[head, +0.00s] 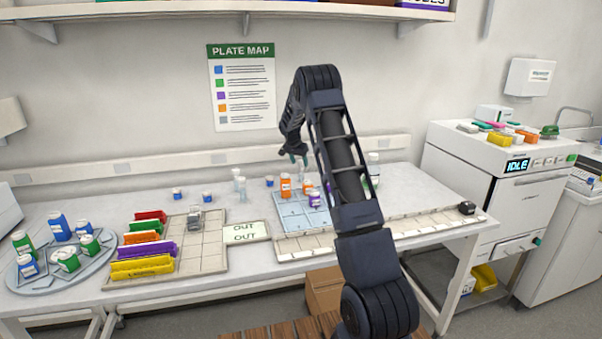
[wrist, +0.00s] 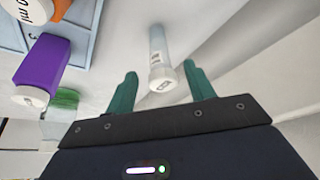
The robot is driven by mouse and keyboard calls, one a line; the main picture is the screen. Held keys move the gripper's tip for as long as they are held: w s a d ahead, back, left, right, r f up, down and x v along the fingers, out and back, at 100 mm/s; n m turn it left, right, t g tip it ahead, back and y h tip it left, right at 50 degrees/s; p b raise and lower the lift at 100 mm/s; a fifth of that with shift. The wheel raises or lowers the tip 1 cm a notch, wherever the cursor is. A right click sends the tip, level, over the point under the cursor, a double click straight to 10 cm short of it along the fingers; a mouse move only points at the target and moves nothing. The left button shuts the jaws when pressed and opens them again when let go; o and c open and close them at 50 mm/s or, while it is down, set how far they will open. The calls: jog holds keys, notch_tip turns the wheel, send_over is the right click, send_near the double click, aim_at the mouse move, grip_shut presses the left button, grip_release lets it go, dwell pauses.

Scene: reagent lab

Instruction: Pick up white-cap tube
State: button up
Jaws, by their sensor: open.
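In the wrist view a clear tube with a white cap (wrist: 160,62) stands in line with the gap between my fingers, its cap end toward me. My gripper (wrist: 161,72) is open, with one teal finger on each side of the cap and a visible gap on both sides. In the head view my gripper (head: 298,157) hangs over the back of the bench, behind the blue rack. The tube beneath it is too small there to make out clearly.
The blue rack (head: 292,222) holds orange bottles (head: 286,186). The wall is close behind.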

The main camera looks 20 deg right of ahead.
aim_at(301, 169)
jog(key=shift+x, duration=3.05)
jog(key=shift+a, duration=0.15)
jog(key=shift+s, duration=0.1)
jog(key=c, duration=1)
jog(key=shift+r, duration=0.1)
jog(key=shift+c, duration=0.2)
